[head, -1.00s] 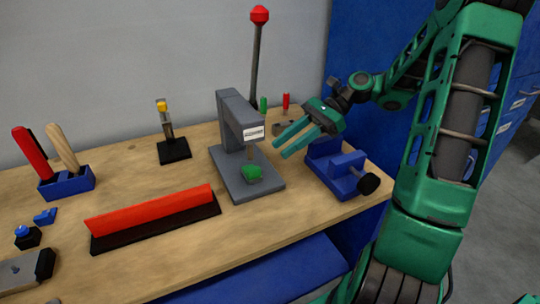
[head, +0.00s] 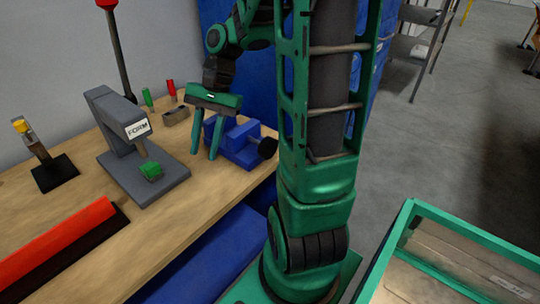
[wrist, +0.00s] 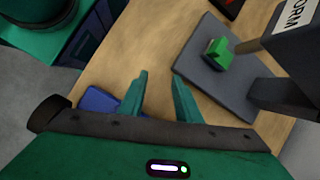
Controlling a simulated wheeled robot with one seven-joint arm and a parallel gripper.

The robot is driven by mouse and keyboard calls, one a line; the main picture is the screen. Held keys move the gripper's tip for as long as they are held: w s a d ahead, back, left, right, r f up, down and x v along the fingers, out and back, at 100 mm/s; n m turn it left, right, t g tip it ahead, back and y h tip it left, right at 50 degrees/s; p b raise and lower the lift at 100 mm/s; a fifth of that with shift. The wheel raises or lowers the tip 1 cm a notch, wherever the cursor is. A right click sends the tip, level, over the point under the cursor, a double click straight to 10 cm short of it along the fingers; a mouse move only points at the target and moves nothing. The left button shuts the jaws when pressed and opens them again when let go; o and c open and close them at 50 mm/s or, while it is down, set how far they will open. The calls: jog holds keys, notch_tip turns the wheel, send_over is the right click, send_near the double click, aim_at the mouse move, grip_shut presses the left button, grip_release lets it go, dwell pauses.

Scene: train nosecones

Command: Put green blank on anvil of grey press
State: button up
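The green blank (head: 151,172) sits on the base of the grey press (head: 170,185), below the press head marked FORM. The wrist view also shows the green blank (wrist: 217,54) on the grey base plate (wrist: 205,85), close to the ram tip. The anvil under it is hidden, and I cannot tell whether ram and blank touch. My gripper (head: 204,153) is open and empty, fingers pointing down, to the right of the press and in front of the blue vise. In the wrist view my gripper (wrist: 159,80) has a clear gap between its fingers.
The blue vise (head: 240,140) stands right of the press, partly behind my fingers. A small grey block (head: 176,117) with red and green handled tools is behind. A red bar on a black base (head: 65,240) lies front left. A green-rimmed bin (head: 440,225) stands at lower right.

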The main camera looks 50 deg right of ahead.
jog(key=s+d+n+h, duration=0.2)
jog(key=s+d+n, duration=0.1)
jog(key=s, duration=0.5)
jog(key=s+d+r+n+h, duration=0.1)
jog(key=s+d+n+h, duration=0.2)
jog(key=s, duration=0.6)
jog(key=shift+d, duration=0.45)
